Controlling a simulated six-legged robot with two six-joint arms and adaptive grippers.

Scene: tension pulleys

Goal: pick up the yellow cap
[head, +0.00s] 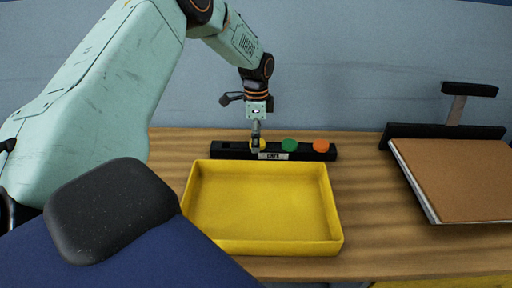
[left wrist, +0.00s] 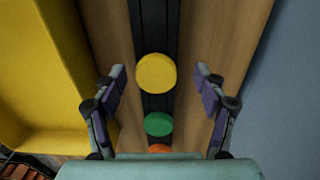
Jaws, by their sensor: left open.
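The yellow cap (left wrist: 156,73) is a round disc on a black rack (head: 224,151) at the back of the table. In the head view the yellow cap (head: 262,144) is partly hidden behind my left gripper (head: 256,146). In the left wrist view my left gripper (left wrist: 160,75) is open, with one finger on each side of the yellow cap and a gap to it on both sides. Whether the fingertips have reached the cap's height is hard to tell. My right gripper is not in view.
A green cap (head: 289,145) and an orange cap (head: 321,145) sit on the same rack, right of the yellow one. A yellow tray (head: 262,248) stands in front of the rack. A brown-topped board (head: 455,180) lies at the right. Bare table shows between tray and board.

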